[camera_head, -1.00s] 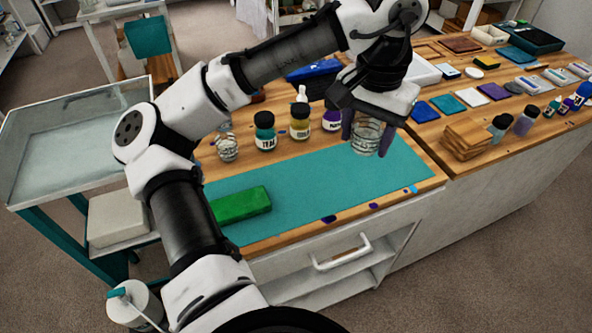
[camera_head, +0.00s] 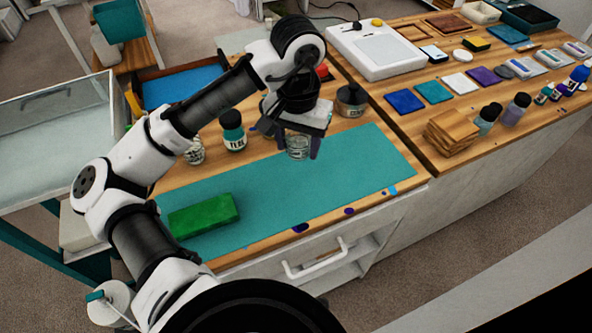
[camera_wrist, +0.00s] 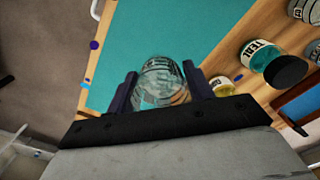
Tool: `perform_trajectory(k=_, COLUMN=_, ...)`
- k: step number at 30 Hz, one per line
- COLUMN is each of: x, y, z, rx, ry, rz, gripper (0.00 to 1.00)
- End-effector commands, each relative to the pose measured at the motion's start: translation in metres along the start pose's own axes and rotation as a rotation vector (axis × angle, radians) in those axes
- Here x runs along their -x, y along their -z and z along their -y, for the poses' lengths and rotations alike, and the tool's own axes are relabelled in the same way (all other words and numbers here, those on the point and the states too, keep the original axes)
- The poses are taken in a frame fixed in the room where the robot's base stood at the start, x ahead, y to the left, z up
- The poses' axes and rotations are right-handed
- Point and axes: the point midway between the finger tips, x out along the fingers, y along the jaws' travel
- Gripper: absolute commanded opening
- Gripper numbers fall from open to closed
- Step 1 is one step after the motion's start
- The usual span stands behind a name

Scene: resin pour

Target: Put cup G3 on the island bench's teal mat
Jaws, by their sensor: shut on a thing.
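My gripper (camera_head: 296,147) is shut on a clear cup (camera_head: 298,153) with dark print on its side. The print is too small to read, so I cannot confirm it is G3. The cup is upright in the head view, over the back part of the teal mat (camera_head: 350,165); I cannot tell whether it touches the mat. In the wrist view the cup (camera_wrist: 161,82) sits between the two dark fingers (camera_wrist: 165,92), with the teal mat (camera_wrist: 150,35) behind it.
A green block (camera_head: 204,214) lies on the mat's left part. A teal-labelled jar (camera_head: 232,130) and another printed cup (camera_head: 195,152) stand behind the mat. A grey jar (camera_head: 351,99) stands at the back right. The mat's right part is clear.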

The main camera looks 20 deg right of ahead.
Motion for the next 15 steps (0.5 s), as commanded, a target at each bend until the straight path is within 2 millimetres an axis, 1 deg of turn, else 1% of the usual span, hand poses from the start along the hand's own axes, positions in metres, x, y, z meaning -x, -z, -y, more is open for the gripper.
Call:
perform_trajectory(k=1, x=-0.014, y=-0.001, z=-0.001, rx=-0.001, ry=-0.006, rz=0.003, gripper=0.30)
perform_trajectory(k=3, x=-0.030, y=-0.001, z=0.000, rx=0.000, ry=-0.005, rz=0.003, gripper=0.30)
perform_trajectory(k=6, x=-0.047, y=-0.001, z=0.000, rx=0.001, ry=-0.002, rz=0.001, gripper=0.30)
perform_trajectory(k=11, x=-0.061, y=0.000, z=0.000, rx=0.000, ry=0.000, rz=0.001, gripper=0.30)
perform_trajectory(k=15, x=-0.079, y=-0.001, z=0.000, rx=0.001, ry=0.000, rz=0.002, gripper=0.30)
